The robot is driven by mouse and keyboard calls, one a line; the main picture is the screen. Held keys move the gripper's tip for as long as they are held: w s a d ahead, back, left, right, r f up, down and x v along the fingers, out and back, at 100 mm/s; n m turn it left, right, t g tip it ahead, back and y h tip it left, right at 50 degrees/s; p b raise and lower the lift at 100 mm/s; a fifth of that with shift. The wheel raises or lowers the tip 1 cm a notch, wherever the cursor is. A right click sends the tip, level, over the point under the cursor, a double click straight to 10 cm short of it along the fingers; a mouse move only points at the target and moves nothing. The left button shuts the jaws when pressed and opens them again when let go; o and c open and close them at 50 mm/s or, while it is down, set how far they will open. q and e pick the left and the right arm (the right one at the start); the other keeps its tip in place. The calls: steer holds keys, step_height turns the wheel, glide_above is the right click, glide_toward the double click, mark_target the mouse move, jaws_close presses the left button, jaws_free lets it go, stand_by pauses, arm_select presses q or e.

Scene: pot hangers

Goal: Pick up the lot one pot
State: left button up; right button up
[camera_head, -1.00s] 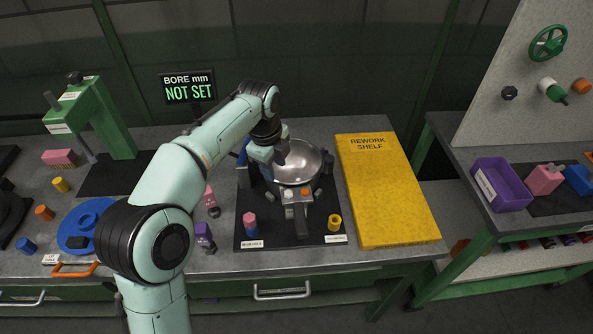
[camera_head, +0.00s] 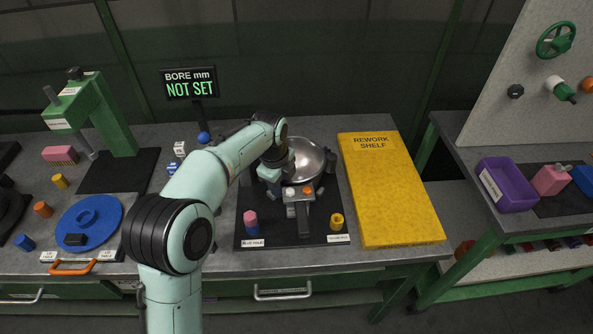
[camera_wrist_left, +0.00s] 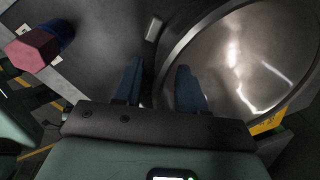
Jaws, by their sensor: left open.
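The pot, a shiny round metal bowl (camera_head: 316,157), stands on the dark mat (camera_head: 263,216) at the back of the bench. It also fills the right of the left wrist view (camera_wrist_left: 250,60). My left gripper (camera_head: 284,185) is at the pot's near left edge, partly hidden by its own wrist. In the left wrist view its two blue fingers (camera_wrist_left: 160,84) are apart, with the pot's rim close to the right finger. Whether a finger touches the rim I cannot tell. No lot label is readable on the pot. My right gripper is out of view.
A grey fixture (camera_head: 304,204) stands in front of the pot. A pink and blue peg (camera_head: 251,222) and a yellow ring (camera_head: 337,221) sit on the mat. The yellow rework shelf (camera_head: 388,205) lies clear to the right. A sign (camera_head: 189,84) reads "NOT SET".

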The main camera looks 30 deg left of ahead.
arm_select(q)
jaws_close()
stand_by(0.9)
steer(key=shift+r, duration=0.1)
